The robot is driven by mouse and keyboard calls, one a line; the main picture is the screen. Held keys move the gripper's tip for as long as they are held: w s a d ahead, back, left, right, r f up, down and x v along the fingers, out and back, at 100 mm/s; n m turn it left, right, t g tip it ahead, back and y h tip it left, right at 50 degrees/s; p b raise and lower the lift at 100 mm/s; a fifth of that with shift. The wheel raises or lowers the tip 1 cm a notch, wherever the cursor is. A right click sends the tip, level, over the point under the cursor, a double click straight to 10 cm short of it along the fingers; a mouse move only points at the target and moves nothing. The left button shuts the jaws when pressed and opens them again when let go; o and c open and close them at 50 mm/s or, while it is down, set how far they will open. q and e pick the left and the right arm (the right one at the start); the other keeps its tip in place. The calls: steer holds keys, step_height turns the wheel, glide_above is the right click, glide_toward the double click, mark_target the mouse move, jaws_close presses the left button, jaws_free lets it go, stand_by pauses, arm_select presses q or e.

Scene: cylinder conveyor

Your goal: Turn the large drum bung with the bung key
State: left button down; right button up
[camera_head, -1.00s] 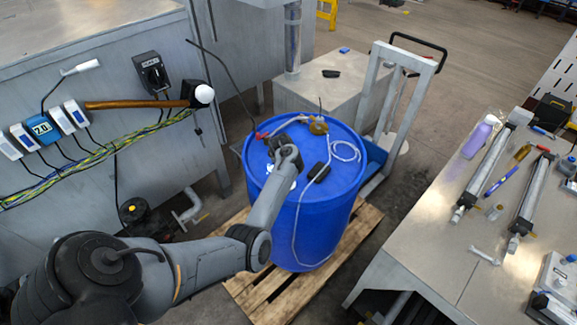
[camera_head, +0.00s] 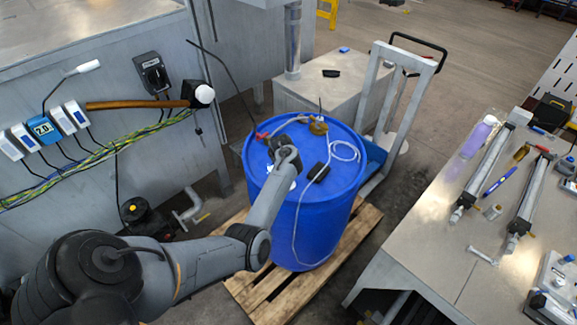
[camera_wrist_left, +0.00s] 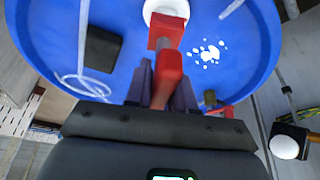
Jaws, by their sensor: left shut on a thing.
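The blue drum (camera_head: 325,215) stands upright on a wooden pallet (camera_head: 262,285); its top also fills much of the left wrist view (camera_wrist_left: 45,30). My left gripper (camera_head: 278,140) is over the drum top, its fingers mostly hidden by my wrist in the head view. In the left wrist view, the left gripper (camera_wrist_left: 163,88) is shut on the red bung key (camera_wrist_left: 168,72). The key's far end overlaps a white round bung (camera_wrist_left: 166,8) on the drum top. Whether the key is seated in it I cannot tell. My right gripper is in no view.
A black block (camera_head: 319,172), a clear hose (camera_head: 297,215) and a brass fitting (camera_head: 318,126) are on the drum top. A hand truck (camera_head: 375,95) stands behind the drum.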

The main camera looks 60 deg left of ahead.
arm_select(q)
steer(key=shift+f, duration=0.3)
stand_by(0.5)
steer(key=shift+f+b, duration=0.55)
steer(key=shift+b, duration=0.05)
steer(key=shift+f, duration=0.35)
stand_by(0.4)
stand_by(0.4)
steer(key=shift+m+h, duration=0.4)
steer(key=shift+m, duration=0.8)
steer(key=shift+m+t, duration=0.3)
steer(key=shift+m, duration=0.2)
